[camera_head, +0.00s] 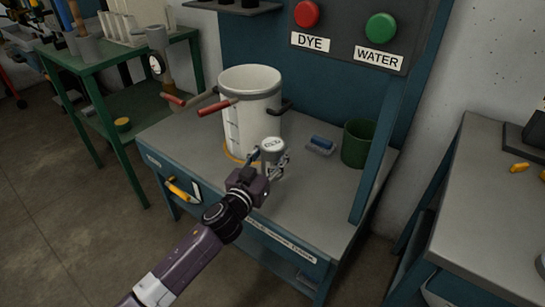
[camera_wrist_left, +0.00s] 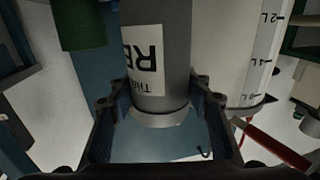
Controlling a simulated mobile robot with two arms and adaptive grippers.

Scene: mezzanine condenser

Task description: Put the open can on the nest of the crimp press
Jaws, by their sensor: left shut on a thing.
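A small grey can (camera_head: 272,146) is in my left gripper (camera_head: 269,160), above the grey bench in the head view. Its pale top end carries small dark marks that I cannot read; whether it is open I cannot tell. In the left wrist view the same can (camera_wrist_left: 158,80) stands between the two dark fingers (camera_wrist_left: 160,112), with a white label showing part of a word, "RE". The fingers are shut on its sides. I cannot make out the crimp press or its nest in either view. My right gripper is not in view.
A large white pot (camera_head: 250,95) with a red tap stands close behind the can. A green cup (camera_head: 357,143) and a blue brush (camera_head: 320,145) are to the right on the bench (camera_head: 335,185). A green rack table (camera_head: 100,62) is left; another grey table (camera_head: 490,215) is right.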

